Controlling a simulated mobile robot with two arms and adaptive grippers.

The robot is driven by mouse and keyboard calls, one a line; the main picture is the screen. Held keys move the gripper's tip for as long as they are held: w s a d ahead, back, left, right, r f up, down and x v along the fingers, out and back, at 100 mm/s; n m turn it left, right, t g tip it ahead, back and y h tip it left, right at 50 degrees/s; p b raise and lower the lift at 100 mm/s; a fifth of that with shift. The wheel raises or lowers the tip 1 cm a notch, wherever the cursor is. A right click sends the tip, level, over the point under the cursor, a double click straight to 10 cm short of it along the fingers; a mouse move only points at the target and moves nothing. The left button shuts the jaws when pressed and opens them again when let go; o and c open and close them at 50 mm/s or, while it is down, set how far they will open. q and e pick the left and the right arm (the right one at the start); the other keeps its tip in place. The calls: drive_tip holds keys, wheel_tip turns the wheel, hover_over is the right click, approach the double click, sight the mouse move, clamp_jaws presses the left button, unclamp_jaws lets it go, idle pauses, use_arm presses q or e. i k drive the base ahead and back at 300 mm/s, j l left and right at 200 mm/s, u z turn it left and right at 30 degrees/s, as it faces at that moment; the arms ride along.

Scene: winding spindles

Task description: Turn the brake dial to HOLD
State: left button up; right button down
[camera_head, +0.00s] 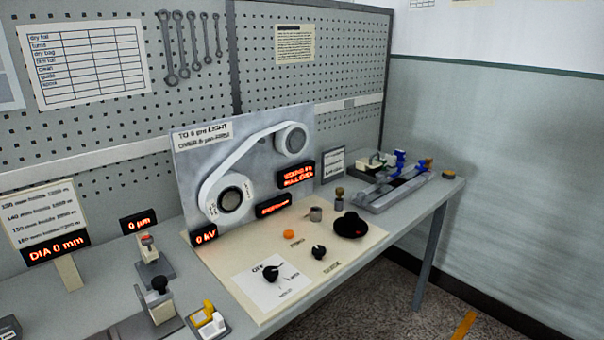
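A black knob (271,273) sits on a white square plate (290,297) at the front of the cream panel. The plate reads OFF at its upper left, with smaller marks at its right and lower edges that are too small to read surely. I cannot read a HOLD mark or tell which mark the knob points to. A second, smaller black knob (319,252) stands to its right, near the word GUIDE. Neither gripper shows in this view.
An upright grey board (190,160) with a white band around two rollers stands behind the cream panel (350,250). An orange button (289,234) and a black domed part (351,225) are on the panel. A yellow-and-white fixture (209,320) stands left of it. Red displays stand nearby.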

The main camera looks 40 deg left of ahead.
sight(270, 273)
drive_tip(key=u, duration=1.55)
